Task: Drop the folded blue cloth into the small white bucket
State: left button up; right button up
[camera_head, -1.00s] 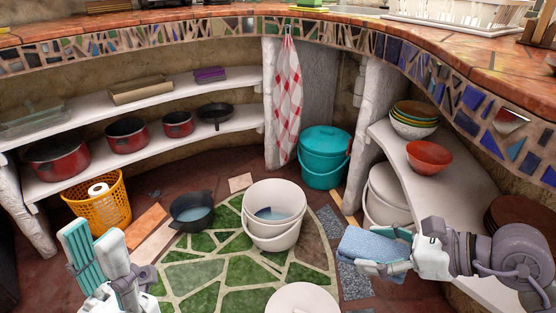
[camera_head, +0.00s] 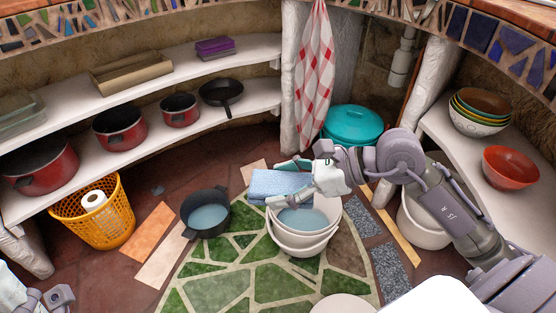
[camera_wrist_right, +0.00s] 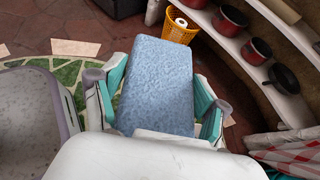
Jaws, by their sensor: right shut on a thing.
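The folded blue cloth (camera_head: 272,184) is in my right gripper (camera_head: 288,180), which is shut on it. In the head view they are over the back-left part of the small white bucket (camera_head: 296,244). Bluish water-like content shows inside the bucket. In the right wrist view the cloth (camera_wrist_right: 155,85) lies between the teal fingers of my right gripper (camera_wrist_right: 155,105). A pale bucket rim and wall (camera_wrist_right: 35,125) show left of the cloth there. Grey and white parts of my left arm show at the head view's bottom left corner; its fingertips cannot be made out.
A dark pot (camera_head: 205,213) stands left of the bucket, an orange basket (camera_head: 95,212) farther left. A teal lidded bucket (camera_head: 352,127) is behind. Another white bucket (camera_head: 424,222) stands under the right shelf.

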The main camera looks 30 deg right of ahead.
aim_at(307, 228)
jog(key=i+j+z, duration=0.25)
jog(key=i, duration=0.4)
jog(key=i+z, duration=0.2)
jog(key=z, duration=0.2)
jog(key=i+j+z, duration=0.2)
jog(key=z, duration=0.15)
jog(key=i+j+z, duration=0.2)
jog(key=z, duration=0.2)
jog(key=i+j+z, duration=0.15)
jog(key=z, duration=0.25)
